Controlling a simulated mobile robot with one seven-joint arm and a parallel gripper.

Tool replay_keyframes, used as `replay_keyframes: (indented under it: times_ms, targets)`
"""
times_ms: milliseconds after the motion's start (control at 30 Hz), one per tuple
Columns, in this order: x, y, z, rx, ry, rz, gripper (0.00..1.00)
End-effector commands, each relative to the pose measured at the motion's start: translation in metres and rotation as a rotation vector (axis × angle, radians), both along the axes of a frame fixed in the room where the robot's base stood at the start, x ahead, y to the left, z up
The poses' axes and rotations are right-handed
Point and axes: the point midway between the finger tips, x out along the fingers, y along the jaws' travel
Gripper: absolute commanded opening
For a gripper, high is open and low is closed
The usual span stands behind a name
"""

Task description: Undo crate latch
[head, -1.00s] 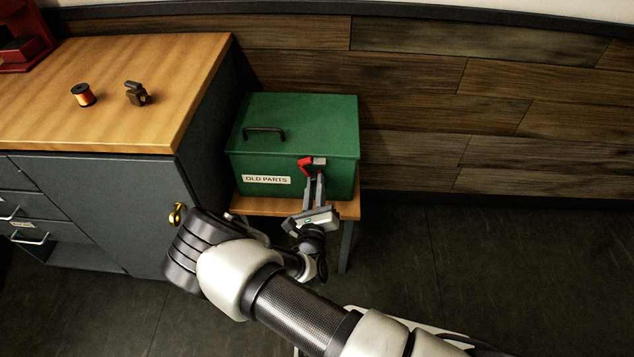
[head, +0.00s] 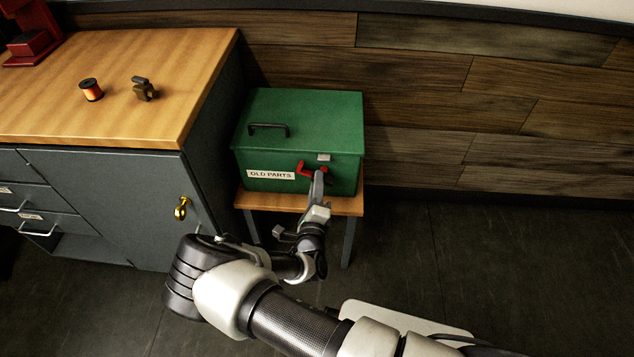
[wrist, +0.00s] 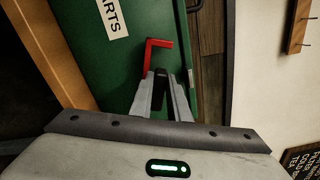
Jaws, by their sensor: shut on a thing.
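The green crate (head: 300,125) labelled "OLD PARTS" stands closed on a small wooden stand. Its red latch (head: 304,167) is on the front face near the right side, below a small grey catch (head: 323,157) at the lid's edge. My gripper (head: 318,178) reaches the crate front from below and is shut on the red latch. In the wrist view the L-shaped red latch (wrist: 151,57) shows just beyond the fingertips, with one end hidden between or behind them. The crate's lid is down.
The wooden stand (head: 349,204) shows a narrow strip of top around the crate. To the left is a grey cabinet with a wooden top (head: 110,65), holding an orange spool (head: 92,90) and a small brown metal part (head: 144,90). A brass padlock-like piece (head: 181,209) is on the cabinet door.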

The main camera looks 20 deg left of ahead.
Motion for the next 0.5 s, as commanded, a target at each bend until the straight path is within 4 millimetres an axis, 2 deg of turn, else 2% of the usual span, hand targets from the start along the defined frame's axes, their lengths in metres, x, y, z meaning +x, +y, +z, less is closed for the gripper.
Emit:
replay_keyframes:
  times_ms: [500]
  targets:
    - [-0.0010, -0.0016, -0.0024, -0.034, -0.004, -0.002, 0.00]
